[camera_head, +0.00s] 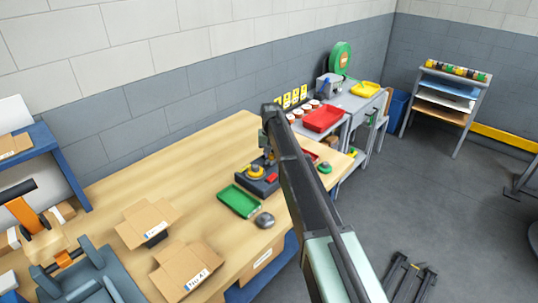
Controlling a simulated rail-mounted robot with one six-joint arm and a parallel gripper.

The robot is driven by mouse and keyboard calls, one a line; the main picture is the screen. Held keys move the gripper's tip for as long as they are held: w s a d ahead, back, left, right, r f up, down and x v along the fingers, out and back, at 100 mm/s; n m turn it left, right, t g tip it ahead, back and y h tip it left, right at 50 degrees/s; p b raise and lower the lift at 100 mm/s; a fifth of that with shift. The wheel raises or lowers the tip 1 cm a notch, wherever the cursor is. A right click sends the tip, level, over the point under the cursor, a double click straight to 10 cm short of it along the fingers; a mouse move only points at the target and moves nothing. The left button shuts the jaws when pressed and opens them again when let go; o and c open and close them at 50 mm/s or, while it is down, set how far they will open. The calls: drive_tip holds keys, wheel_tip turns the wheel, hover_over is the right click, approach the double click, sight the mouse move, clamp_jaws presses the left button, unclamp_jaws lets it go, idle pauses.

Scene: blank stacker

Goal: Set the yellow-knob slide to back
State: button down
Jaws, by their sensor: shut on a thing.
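A dark control box (257,184) sits on the wooden workbench near its back right. It carries a round yellow part (256,170) that looks like the yellow knob, and a red part (272,178) in front. My gripper (268,157) reaches down onto the box from above, right at the yellow part. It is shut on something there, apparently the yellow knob. The jaw contact is too small to see clearly. My arm hides the right side of the box, and the slide's marked positions cannot be read.
On the workbench (190,190) a green tray (239,201) and a grey mouse-like object (264,220) lie in front of the box. Open cardboard boxes (148,222) stand at the left. A red tray (323,118) is on the bench behind. The bench's back left is clear.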

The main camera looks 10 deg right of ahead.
drive_tip(key=shift+w+d, duration=0.7)
drive_tip(key=shift+d, duration=0.15)
drive_tip(key=c, duration=0.9)
unclamp_jaws()
drive_tip(key=shift+d, duration=0.1)
wheel_tip(320, 180, up, 11)
drive_tip(key=p, duration=1)
drive_tip(key=shift+f+p, duration=0.1)
drive_tip(key=shift+p, duration=0.3)
drive_tip(key=shift+n, duration=0.8)
drive_tip(key=s+f+b, duration=0.1)
drive_tip(key=s, duration=1.2)
drive_tip(key=s+a+f+b, duration=0.1)
drive_tip(key=s, duration=1.2)
drive_tip(key=s+a+f+b, duration=0.1)
drive_tip(key=s+f+b, duration=0.1)
drive_tip(key=s, duration=1.1)
drive_tip(key=shift+s+a, duration=0.25)
drive_tip(key=shift+s, duration=0.1)
